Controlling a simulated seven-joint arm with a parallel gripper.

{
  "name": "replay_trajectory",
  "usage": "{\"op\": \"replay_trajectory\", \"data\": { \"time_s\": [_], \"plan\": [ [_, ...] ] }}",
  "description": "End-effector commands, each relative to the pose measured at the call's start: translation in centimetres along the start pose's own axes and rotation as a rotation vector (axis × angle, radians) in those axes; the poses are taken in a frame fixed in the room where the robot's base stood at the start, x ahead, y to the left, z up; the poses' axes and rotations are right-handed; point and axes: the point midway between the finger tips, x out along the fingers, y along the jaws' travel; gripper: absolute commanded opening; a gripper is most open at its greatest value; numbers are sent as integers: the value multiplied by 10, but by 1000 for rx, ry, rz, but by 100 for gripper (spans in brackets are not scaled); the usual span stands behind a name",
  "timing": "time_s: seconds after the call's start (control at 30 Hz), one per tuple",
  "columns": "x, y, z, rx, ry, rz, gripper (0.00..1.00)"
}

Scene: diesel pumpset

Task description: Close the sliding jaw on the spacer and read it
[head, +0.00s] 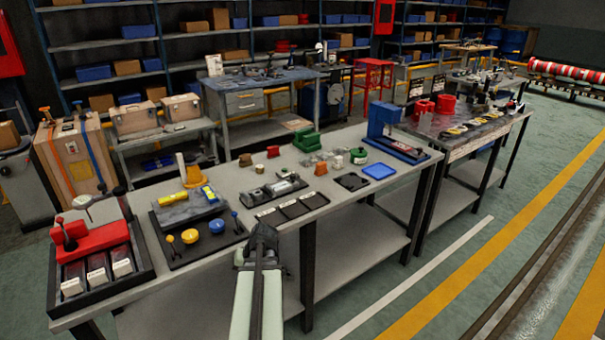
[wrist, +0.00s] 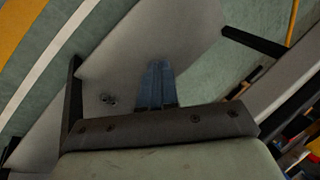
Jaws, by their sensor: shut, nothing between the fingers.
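A dark measuring fixture (head: 275,190), long and low with a small pale part on it, lies on the middle of the grey bench (head: 345,205). It looks like the device with the sliding jaw, but the jaw and a spacer are too small to tell apart. My gripper (head: 263,228) is at the bench's front edge, in front of the fixture and apart from it. In the wrist view its fingers (wrist: 160,82) are together and empty, with the bench's lower shelf and the floor behind them. The fixture does not show in the wrist view.
A blue tray (head: 379,171) and blue block (head: 382,118) are to the right.

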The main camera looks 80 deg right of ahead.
Motion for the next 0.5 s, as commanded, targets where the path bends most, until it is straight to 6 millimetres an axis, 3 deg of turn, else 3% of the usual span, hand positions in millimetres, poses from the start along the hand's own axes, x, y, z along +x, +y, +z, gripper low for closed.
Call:
{"op": "replay_trajectory", "data": {
  "time_s": [0.03, 0.2, 0.43, 0.5],
  "plan": [
    [-17, 11, -9, 20, 30, -6, 0],
    [-65, 42, -38, 63, 111, -22, 0],
    [-118, 76, -65, 97, 193, -34, 0],
    [-136, 90, -84, 98, 214, -35, 0]
  ]
}}
